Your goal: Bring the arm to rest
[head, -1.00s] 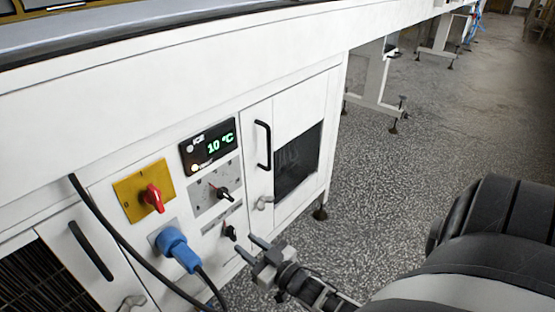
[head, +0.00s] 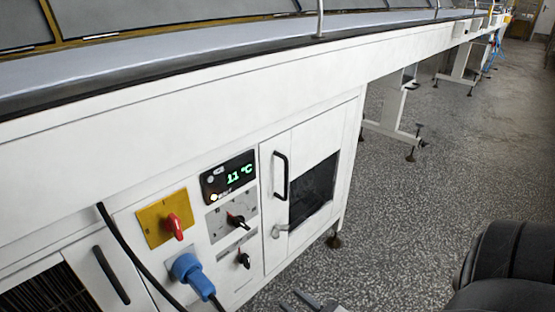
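My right gripper (head: 308,301) shows only in part at the bottom edge of the head view. Its two fingertips are apart with a gap between them, and nothing shows in the gap. It is low, in front of the white cabinet (head: 236,285) and apart from the control knobs. My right arm (head: 510,265) shows as a dark rounded link at the lower right. My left gripper is not in view.
The cabinet carries a green display (head: 230,177) reading 11 °C, a red switch (head: 174,225) on a yellow plate, black knobs (head: 236,221) and a blue plug (head: 188,272) with a cable. Speckled floor (head: 425,200) is open to the right. A long conveyor (head: 250,50) runs above.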

